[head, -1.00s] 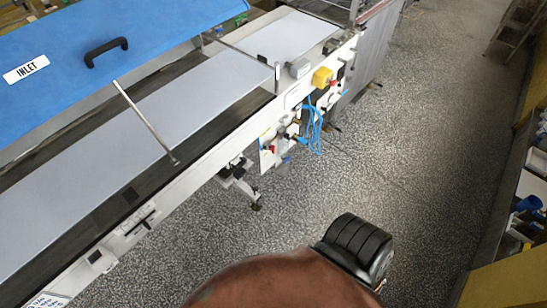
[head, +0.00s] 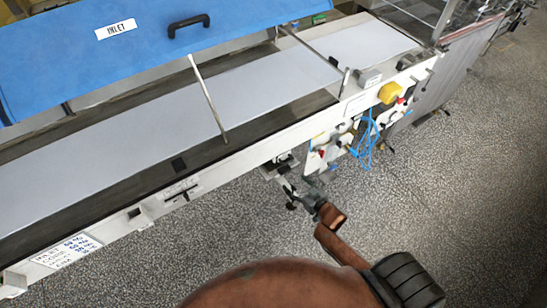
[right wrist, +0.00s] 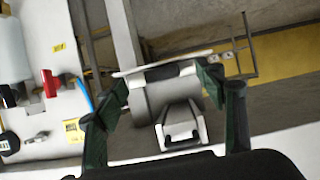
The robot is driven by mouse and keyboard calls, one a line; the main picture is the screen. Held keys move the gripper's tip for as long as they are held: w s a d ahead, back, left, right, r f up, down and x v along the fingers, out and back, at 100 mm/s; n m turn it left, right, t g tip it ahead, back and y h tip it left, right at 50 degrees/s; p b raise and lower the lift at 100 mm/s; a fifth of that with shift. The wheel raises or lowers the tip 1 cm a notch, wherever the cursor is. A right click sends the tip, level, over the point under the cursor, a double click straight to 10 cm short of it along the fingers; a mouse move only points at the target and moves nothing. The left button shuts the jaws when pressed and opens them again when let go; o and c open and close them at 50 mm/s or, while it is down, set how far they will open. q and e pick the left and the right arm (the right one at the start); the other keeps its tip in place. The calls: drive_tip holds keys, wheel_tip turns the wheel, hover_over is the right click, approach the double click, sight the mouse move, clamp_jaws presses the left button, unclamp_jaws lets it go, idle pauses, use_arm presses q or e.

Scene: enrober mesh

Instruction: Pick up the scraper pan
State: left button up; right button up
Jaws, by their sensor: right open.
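No thing in view can be surely named the scraper pan. In the right wrist view a grey rounded body (right wrist: 165,100) with a thin pale plate along its top and a bracket-like box below sits between my fingers; it may be the pan, but I cannot tell. My right gripper (right wrist: 164,84) is open, its dark green fingers on either side of this body; contact is unclear. In the head view my right gripper (head: 304,191) is small and dark, beside the underside of the conveyor. My left gripper is not in view.
The conveyor (head: 205,175) with its pale belt crosses the head view. A blue lid (head: 120,62) marked INLET covers its far side. A control panel (head: 335,140) with blue cables (head: 366,140) is close to my right gripper. The speckled floor (head: 450,190) at right is clear.

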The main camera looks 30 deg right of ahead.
sight(285, 170)
drive_tip(key=w+b, duration=0.1)
drive_tip(key=w, duration=0.3)
drive_tip(key=w+b, duration=0.1)
drive_tip(key=w, duration=0.3)
drive_tip(key=shift+w+a+f, duration=0.15)
drive_tip(key=shift+f, duration=0.05)
drive_tip(key=c, duration=1.6)
drive_tip(key=shift+c, duration=0.5)
drive_tip(key=shift+r, duration=0.1)
